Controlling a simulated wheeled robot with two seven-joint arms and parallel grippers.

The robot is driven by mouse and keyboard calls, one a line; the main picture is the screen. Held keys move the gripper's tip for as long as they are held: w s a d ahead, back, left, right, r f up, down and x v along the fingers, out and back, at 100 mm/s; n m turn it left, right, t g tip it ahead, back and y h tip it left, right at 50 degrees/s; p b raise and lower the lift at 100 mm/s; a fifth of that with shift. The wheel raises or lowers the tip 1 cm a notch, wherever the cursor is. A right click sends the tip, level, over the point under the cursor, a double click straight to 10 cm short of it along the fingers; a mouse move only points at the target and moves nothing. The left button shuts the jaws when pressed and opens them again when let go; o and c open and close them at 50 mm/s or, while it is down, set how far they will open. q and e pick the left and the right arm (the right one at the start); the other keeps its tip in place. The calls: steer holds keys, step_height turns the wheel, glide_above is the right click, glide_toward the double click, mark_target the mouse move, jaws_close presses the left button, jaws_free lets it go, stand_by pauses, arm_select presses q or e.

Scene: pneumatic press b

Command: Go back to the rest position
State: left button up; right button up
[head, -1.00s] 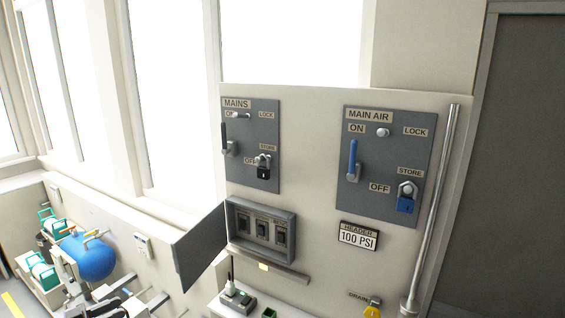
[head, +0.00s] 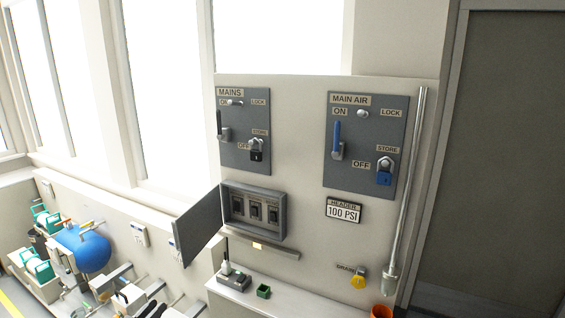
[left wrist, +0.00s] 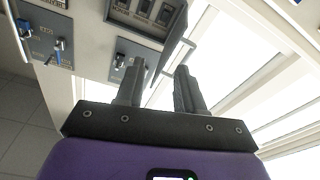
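My left gripper (left wrist: 158,78) shows in the left wrist view with its two dark fingers apart and nothing between them. It is clear of the wall panel, which appears upside down behind it. In the head view I cannot clearly make out the left gripper among the dark and pale parts at the bottom left. My right gripper is in neither view.
The white panel carries the MAINS plate (head: 233,160), the MAIN AIR plate (head: 350,165) with a blue handle (head: 336,135) and blue padlock (head: 384,177), and a breaker box (head: 255,228) with its door (head: 199,226) swung open. A blue tank (head: 83,247) stands left.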

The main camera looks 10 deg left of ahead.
arm_select(q)
steer(key=w+d+f+n+g+y+b, duration=0.1)
steer(key=w+d+f+n+g+y, duration=0.2)
steer(key=d+f, duration=0.7)
steer(key=s+d+f+n+g+b, duration=0.1)
steer(key=s+d+f+g, duration=0.1)
steer(key=s+d+f, duration=0.35)
steer(key=s+d+f+n+g+b, duration=0.1)
steer(key=s+d+f+g, duration=0.2)
steer(key=d+f, duration=0.4)
steer(key=s+d+f+g, duration=0.3)
steer(key=s+d, duration=0.1)
steer(key=s, duration=0.4)
steer(key=s+d+f+m+g+h+b, duration=0.1)
steer(key=s+d+f+g, duration=0.1)
steer(key=s+d, duration=0.3)
steer(key=s+d+f+g+b, duration=0.1)
steer(key=s+d+f+g, duration=0.2)
steer(key=s, duration=0.9)
steer(key=shift+s+d+f+m+g+h, duration=0.15)
steer(key=shift+d+f+m+g+h, duration=0.2)
steer(key=shift+d+g, duration=0.7)
steer(key=shift+s+a, duration=0.1)
steer(key=shift+a, duration=0.05)
